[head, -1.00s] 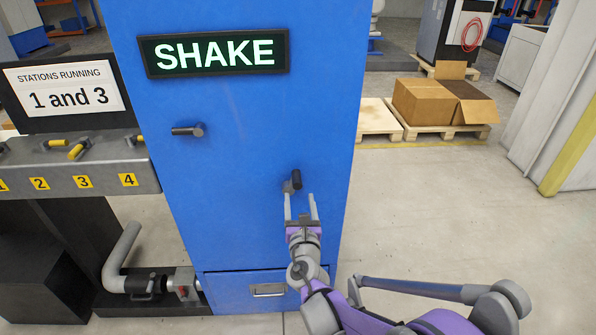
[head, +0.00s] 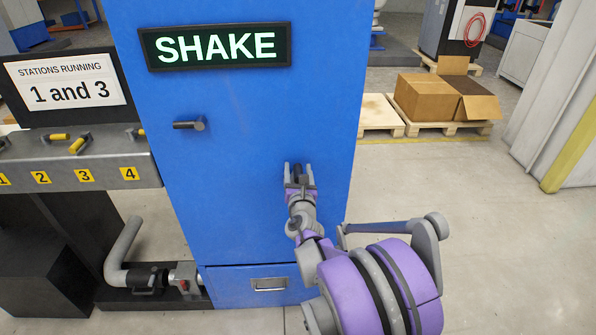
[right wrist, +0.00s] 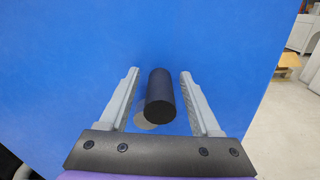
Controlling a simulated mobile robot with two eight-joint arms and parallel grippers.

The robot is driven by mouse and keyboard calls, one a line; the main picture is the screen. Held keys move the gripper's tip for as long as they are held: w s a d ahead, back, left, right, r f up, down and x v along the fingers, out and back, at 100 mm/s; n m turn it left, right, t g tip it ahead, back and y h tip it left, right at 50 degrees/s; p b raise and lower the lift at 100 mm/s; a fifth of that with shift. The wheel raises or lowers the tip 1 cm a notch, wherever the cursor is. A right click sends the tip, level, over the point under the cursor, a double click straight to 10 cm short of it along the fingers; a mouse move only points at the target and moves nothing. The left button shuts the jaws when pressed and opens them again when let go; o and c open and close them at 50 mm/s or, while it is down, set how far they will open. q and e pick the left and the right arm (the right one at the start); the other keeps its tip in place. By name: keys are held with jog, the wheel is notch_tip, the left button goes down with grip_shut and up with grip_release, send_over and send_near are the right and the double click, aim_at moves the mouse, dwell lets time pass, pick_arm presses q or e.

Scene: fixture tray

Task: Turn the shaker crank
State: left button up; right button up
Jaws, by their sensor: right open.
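The tall blue cabinet (head: 240,115) carries a lit SHAKE sign (head: 215,46). A black crank handle (head: 298,172) sticks out of its front at the lower right; it also shows in the right wrist view (right wrist: 161,98). My right gripper (head: 299,168) is open, with one finger on each side of the handle. In the right wrist view (right wrist: 160,92) gaps show between the handle and both fingers. A second dark handle (head: 189,125) sticks out higher at the left of the cabinet front. My left gripper is not in view.
A grey bench with yellow-gripped valve levers (head: 79,144) and number labels stands to the left, below a sign reading STATIONS RUNNING 1 and 3 (head: 66,87). A drawer (head: 262,285) is low on the cabinet. Cardboard boxes (head: 428,99) lie on pallets at right; the floor nearer is clear.

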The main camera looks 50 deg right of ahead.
grip_shut()
dwell(1.4)
